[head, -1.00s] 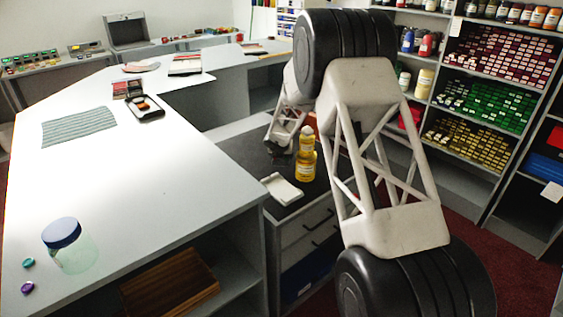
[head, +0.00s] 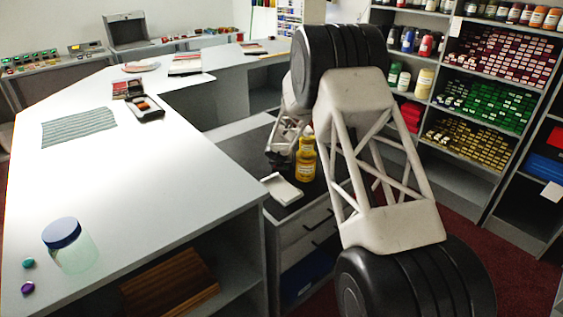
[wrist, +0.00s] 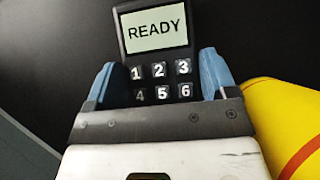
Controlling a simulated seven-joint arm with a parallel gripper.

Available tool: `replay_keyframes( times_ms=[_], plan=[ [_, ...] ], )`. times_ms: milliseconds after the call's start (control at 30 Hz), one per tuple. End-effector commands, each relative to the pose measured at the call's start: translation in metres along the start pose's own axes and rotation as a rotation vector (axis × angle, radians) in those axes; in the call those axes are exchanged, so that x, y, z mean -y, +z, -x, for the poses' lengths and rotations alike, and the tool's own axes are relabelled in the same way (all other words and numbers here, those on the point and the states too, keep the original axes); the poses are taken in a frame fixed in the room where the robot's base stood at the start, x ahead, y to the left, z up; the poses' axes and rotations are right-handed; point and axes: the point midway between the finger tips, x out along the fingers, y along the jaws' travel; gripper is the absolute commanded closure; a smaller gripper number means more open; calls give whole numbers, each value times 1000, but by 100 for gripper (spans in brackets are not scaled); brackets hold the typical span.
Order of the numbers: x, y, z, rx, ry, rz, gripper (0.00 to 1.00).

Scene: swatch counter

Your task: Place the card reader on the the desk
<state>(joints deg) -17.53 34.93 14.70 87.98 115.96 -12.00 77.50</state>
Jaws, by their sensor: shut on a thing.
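The card reader (wrist: 157,65) shows in the wrist view as a dark handset with a pale "READY" screen and white number keys. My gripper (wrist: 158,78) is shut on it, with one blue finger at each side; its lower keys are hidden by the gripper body. Black surface lies behind it; I cannot tell whether it touches. In the head view my gripper (head: 279,160) is low over the dark-topped drawer unit (head: 290,210), left of the yellow bottle. The reader is not clear there. A large white desk (head: 130,190) fills the left.
The yellow bottle (head: 305,165) stands close to the gripper; it also shows at the right of the wrist view (wrist: 285,115). A white pad (head: 282,190) lies in front on the dark top. A lidded jar (head: 68,248) stands on the white desk, whose middle is clear.

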Motion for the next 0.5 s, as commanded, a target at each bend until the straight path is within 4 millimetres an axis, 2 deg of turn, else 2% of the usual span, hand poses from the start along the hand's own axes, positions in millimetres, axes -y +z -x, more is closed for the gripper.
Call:
replay_keyframes(
  times_ms=[133, 167, 267, 500],
  plan=[
    [0, -1, -2, 0, 0, 1, 59],
    [0, -2, -2, 0, 0, 1, 17],
    [0, -2, -2, 0, 0, 1, 2],
    [0, -2, -2, 0, 0, 0, 0]
  ],
)
